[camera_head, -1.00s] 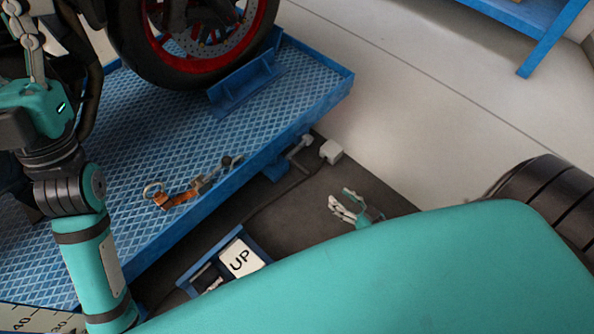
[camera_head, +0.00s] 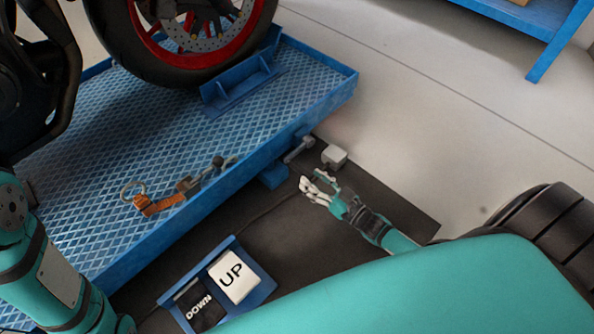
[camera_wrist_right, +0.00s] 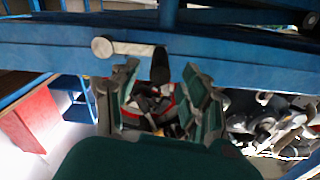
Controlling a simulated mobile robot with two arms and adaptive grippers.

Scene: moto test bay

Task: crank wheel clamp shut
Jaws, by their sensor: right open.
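The wheel clamp (camera_head: 240,86) is a blue bracket on the lift platform, at the motorcycle's front wheel (camera_head: 185,78). A grey crank (camera_head: 299,150) sticks out at the platform's side; in the right wrist view it shows as a pale round end and bar (camera_wrist_right: 128,47) with a dark grip (camera_wrist_right: 160,66). My right gripper (camera_head: 318,188) is open and empty, below the crank in the head view and apart from it. In the right wrist view its fingers (camera_wrist_right: 160,96) stand spread, with the dark grip just above the gap. My left gripper is out of view; only its arm shows.
An orange strap with metal fittings (camera_head: 160,204) lies on the blue platform (camera_head: 110,150). A pedal box with UP (camera_head: 234,276) and DOWN (camera_head: 199,304) plates stands on the dark floor mat. The pale floor at right is open.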

